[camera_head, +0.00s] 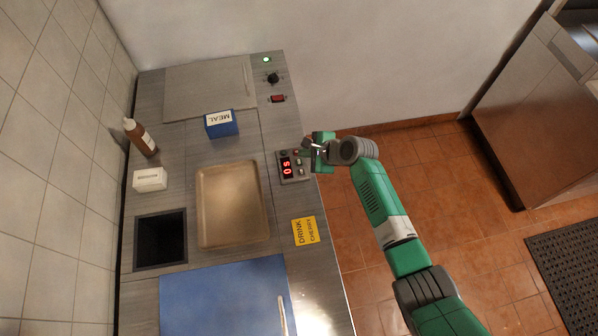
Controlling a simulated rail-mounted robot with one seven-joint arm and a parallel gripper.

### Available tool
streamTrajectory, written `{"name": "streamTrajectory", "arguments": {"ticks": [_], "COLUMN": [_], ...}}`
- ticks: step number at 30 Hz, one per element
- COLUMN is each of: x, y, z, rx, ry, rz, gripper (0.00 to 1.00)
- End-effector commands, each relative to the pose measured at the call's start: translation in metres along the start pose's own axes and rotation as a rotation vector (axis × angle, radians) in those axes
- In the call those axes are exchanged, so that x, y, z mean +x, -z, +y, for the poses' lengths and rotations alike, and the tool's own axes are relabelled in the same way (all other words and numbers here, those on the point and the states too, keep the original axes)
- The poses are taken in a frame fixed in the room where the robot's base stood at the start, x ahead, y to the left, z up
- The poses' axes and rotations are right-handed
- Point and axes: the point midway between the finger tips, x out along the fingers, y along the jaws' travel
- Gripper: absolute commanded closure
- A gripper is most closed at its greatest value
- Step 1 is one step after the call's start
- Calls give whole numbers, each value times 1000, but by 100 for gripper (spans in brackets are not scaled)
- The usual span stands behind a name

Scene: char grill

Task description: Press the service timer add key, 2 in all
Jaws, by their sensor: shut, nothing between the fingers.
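The service timer (288,167) is a small grey box at the right edge of the steel counter. Its red display looks like "50" or "05", seen sideways, and small keys sit along its right side. My gripper (307,146) is shut and empty, at the timer's upper right corner. The gripper and its wrist hide part of that corner. I cannot tell whether a fingertip touches a key, and the key labels are too small to read.
A tan tray (203,240), a blue MEAL box (221,124), a brown bottle (141,138), a white box (150,179) and a yellow DRINK card (305,231) are on the counter. A blue board (215,295) lies in front. Tiled floor is open at right.

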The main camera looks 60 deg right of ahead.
Motion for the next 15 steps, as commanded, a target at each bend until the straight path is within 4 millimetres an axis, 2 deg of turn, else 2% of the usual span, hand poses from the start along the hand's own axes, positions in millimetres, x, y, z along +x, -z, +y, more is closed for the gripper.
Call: {"name": "streamTrajectory", "arguments": {"ticks": [5, 15], "x": [4, 37], "y": [3, 28], "z": [3, 26], "rx": [-2, -4], "ry": [0, 2], "rz": [0, 1], "gripper": [100, 100]}}
